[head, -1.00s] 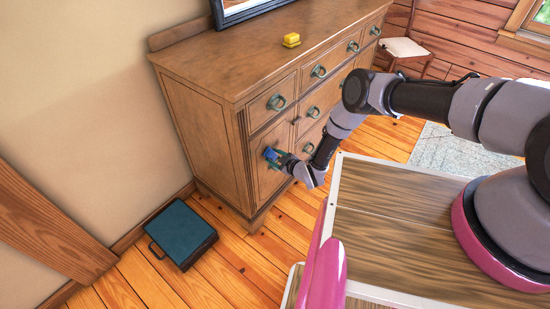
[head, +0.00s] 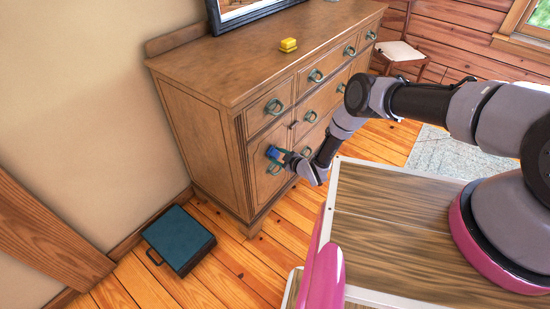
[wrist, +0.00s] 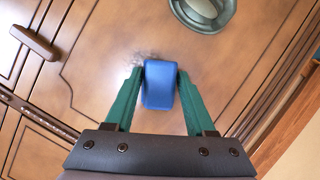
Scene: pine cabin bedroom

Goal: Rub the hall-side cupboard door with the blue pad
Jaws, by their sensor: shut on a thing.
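The blue pad (wrist: 159,86) is held between the two green fingers of my gripper (wrist: 156,78), which is shut on it. In the head view the pad (head: 273,152) is at the face of the cupboard door (head: 260,183), low at the near end of the wooden dresser. A grey smudge shows on the door panel (wrist: 100,85) just beyond the pad in the wrist view. The pad appears to be against the panel, but the exact contact is hidden. The pad covers part of the panel.
A ring handle (wrist: 203,12) and a wooden knob (wrist: 34,43) are near the pad. A yellow object (head: 288,45) and a framed item (head: 245,12) stand on the dresser top. A dark teal case (head: 180,240) lies on the floor at left. A chair (head: 400,52) stands behind.

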